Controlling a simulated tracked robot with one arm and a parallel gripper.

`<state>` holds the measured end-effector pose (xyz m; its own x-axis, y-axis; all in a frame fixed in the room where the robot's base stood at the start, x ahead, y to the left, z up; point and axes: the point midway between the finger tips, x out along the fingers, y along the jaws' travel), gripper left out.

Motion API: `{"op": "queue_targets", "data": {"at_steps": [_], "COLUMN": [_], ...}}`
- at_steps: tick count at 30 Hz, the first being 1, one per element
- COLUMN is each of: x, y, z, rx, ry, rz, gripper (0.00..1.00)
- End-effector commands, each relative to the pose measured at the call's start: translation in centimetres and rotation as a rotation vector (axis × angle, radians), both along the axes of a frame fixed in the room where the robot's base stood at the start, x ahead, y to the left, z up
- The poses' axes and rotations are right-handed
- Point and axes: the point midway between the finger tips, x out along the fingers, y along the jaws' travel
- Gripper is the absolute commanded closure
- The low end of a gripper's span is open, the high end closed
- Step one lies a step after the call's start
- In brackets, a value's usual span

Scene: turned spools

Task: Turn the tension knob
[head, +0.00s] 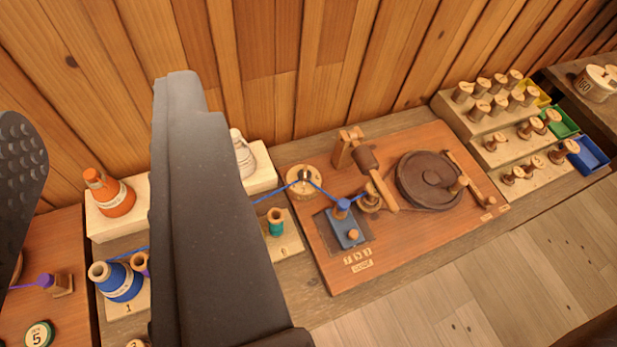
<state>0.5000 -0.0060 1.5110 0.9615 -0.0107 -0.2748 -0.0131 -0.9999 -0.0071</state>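A round pale wooden dial with a dark centre (303,180) sits at the left back of the reddish-brown winding board (400,140); blue thread passes at it. It looks like the tension knob, but I cannot read a label. A blue block (345,230) with a small orange-topped peg and a blue piece stands in front of it. My gripper (100,95) is open and empty, its dark fingers wide apart, the left one cut off by the picture's edge. The right finger rises left of the board, apart from the dial, and hides part of the spool stand and the thread.
A dark brown wheel (432,180) and a wooden arm (378,180) occupy the board's right part. An orange cone spool (108,192), a white cone (241,153), a blue spool (120,282) and a green spool (275,222) stand left. A stepped rack (470,125) holds several wooden spools.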

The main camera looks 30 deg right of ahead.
Motion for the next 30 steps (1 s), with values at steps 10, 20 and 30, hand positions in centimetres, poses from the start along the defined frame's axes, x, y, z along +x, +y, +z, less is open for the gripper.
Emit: {"op": "queue_targets", "data": {"at_steps": [10,20,30], "x": [10.8,19.1,24.8], "y": [-3.2,-8.0,-13.7], "z": [-8.4,-19.0,-31.7], "rx": [0.035,0.079,0.126], "ry": [0.222,0.435,0.649], "rz": [-0.064,-0.142,-0.236], "gripper": [0.69,0.69,0.69]}}
